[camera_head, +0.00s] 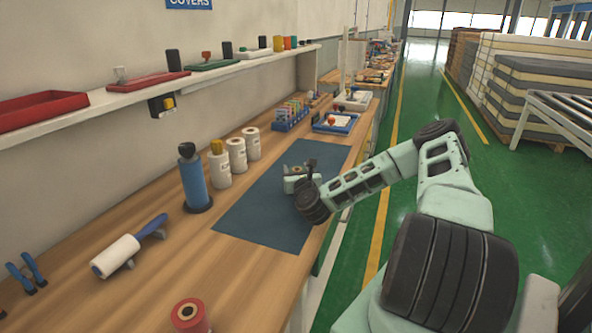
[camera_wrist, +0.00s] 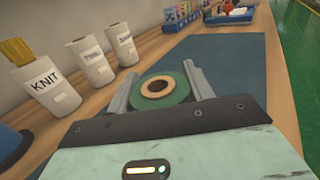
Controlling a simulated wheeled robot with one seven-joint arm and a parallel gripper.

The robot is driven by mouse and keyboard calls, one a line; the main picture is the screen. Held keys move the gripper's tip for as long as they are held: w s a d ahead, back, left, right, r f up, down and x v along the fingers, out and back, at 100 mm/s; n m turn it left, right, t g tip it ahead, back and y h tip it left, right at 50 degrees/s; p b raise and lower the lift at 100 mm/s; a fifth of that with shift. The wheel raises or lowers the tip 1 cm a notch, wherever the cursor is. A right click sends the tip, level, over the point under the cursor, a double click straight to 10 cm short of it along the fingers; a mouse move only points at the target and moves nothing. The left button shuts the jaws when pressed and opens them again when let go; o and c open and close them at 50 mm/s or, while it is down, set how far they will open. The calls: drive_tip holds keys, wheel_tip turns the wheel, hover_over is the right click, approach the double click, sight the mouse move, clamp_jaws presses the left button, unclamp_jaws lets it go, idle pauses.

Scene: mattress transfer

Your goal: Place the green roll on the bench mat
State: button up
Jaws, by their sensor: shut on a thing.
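The green roll (camera_wrist: 176,97), with a tan core, sits between the two fingers of my gripper (camera_wrist: 162,70) in the wrist view. The gripper is shut on it. In the head view my gripper (camera_head: 303,177) is over the right-hand part of the dark blue bench mat (camera_head: 262,215); the roll is hard to make out there. The mat also shows beyond the fingers in the wrist view (camera_wrist: 228,62). I cannot tell whether the roll touches the mat or is held above it.
White labelled containers (camera_head: 237,155) and a blue bottle (camera_head: 193,180) stand along the mat's left side. Blue trays (camera_head: 335,123) lie beyond it. A lint roller (camera_head: 128,248) and a red roll (camera_head: 190,316) are nearer on the bench. The mat's near part is clear.

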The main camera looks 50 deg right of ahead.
drive_tip(key=shift+f, duration=0.2)
drive_tip(key=o, duration=1.2)
drive_tip(key=shift+s+r, duration=0.1)
drive_tip(key=shift+r, duration=0.1)
drive_tip(key=b+v, duration=0.2)
drive_tip(key=v, duration=0.8)
drive_tip(key=shift+s+a+f, duration=0.1)
drive_tip(key=shift+s+a, duration=0.1)
drive_tip(key=shift+a, duration=0.05)
drive_tip(key=shift+s+a, duration=0.35)
drive_tip(key=shift+s, duration=0.2)
